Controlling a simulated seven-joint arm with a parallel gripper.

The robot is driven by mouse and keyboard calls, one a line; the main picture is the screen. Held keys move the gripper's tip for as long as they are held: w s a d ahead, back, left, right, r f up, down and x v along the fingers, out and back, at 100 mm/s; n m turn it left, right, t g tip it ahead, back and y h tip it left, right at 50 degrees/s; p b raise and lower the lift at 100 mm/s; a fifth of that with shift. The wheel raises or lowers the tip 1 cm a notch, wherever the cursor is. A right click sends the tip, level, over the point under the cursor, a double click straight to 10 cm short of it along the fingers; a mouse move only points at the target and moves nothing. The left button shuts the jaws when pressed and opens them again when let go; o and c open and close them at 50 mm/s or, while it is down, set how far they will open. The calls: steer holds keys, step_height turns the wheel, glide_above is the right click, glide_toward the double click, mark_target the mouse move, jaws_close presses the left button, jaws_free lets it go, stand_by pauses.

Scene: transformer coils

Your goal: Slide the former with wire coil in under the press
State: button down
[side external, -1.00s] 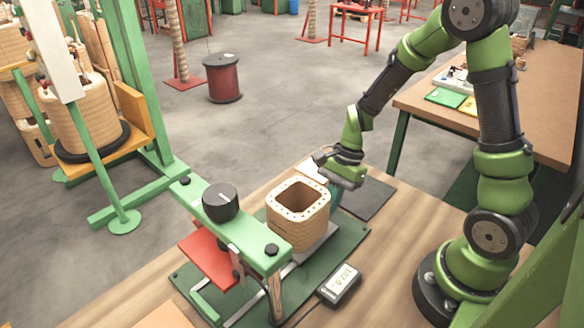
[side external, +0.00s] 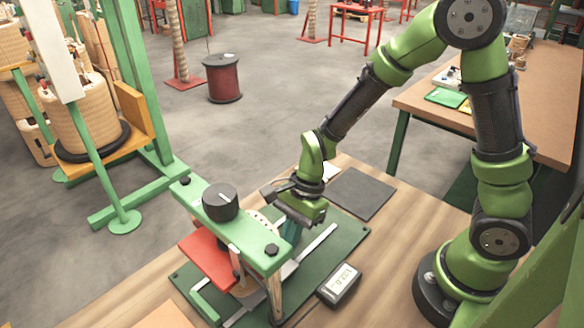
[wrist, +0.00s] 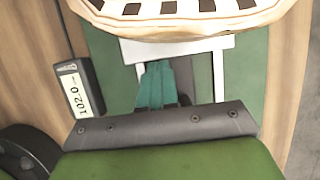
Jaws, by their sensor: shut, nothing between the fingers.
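The former with its wire coil (side external: 264,221) is under the press (side external: 262,242), upright and mostly hidden by the press's green beam and my gripper. Part of its lower body shows below the beam. In the wrist view, the near edge of the former (wrist: 175,30) fills the top. My gripper (side external: 291,232) is shut and empty, on the arm side of the former. Its teal fingers (wrist: 157,85) point toward the former in the wrist view; whether they touch it I cannot tell. The press has a black knob (side external: 220,201) and a red plate (side external: 205,257).
Pale rails (side external: 318,243) run along the green baseplate (side external: 345,232), clear behind my gripper. A digital display box (side external: 339,285) sits beside the baseplate. A dark mat (side external: 360,194) lies on the wooden table behind. A green post frame stands at left.

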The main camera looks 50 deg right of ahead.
steer(key=v, duration=1)
steer(key=w+d+f, duration=0.2)
steer(key=d, duration=0.8)
steer(key=x, duration=0.9)
steer(key=a, duration=0.2)
steer(key=shift+a+r, duration=0.15)
steer(key=shift+a, duration=0.75)
steer(key=shift+a, duration=2.4)
